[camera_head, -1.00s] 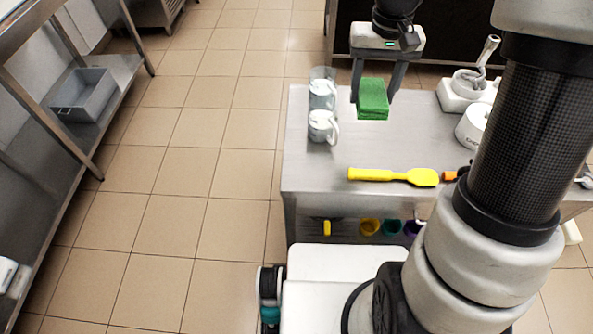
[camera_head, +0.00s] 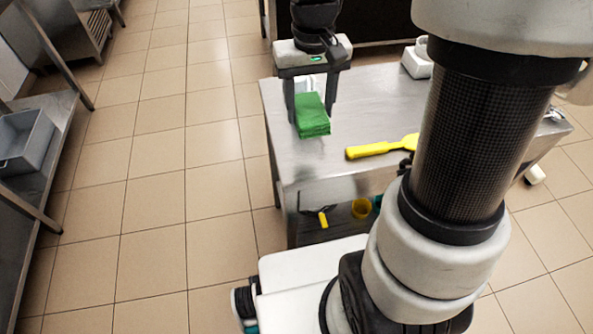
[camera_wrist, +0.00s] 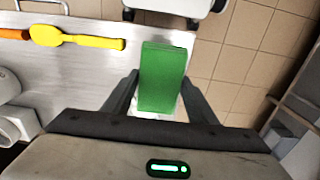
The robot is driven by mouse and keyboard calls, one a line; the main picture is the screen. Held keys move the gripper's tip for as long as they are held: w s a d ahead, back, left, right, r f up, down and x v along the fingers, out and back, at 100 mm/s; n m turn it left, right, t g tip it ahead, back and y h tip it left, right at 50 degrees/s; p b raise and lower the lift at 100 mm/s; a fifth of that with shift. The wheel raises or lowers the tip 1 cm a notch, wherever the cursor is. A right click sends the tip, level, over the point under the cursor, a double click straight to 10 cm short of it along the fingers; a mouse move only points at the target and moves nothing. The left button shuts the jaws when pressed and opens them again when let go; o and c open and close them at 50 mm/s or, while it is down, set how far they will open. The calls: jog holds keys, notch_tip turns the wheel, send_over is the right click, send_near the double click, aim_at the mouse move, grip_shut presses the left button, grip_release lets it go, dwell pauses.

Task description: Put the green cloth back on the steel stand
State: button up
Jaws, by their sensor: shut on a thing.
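The green cloth (camera_head: 312,116) is a folded block held between the two fingers of my gripper (camera_head: 309,98). In the wrist view the cloth (camera_wrist: 162,78) stands out past the fingertips, and my gripper (camera_wrist: 160,98) is shut on it. In the head view the cloth appears over the left part of the steel stand (camera_head: 290,160), near its left edge. I cannot tell whether it touches the top. In the wrist view the steel stand's top (camera_wrist: 75,75) lies left of and under the cloth.
A yellow spatula (camera_head: 382,148) lies on the stand, right of the cloth. A white appliance (camera_head: 417,60) stands at the back right. A grey bin (camera_head: 25,140) is on a shelf at left. The floor between is clear.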

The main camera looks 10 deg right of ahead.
jog(key=shift+s+f+b, duration=0.55)
jog(key=shift+s+f, duration=0.3)
jog(key=shift+f, duration=0.25)
jog(key=b, duration=0.2)
send_over(310, 162)
notch_tip(310, 162, down, 5)
jog(key=shift+f, duration=0.2)
jog(key=shift+f+b, duration=0.55)
jog(key=shift+f, duration=1.7)
jog(key=shift+f, duration=0.1)
jog(key=shift+f, duration=0.15)
jog(key=o, duration=1)
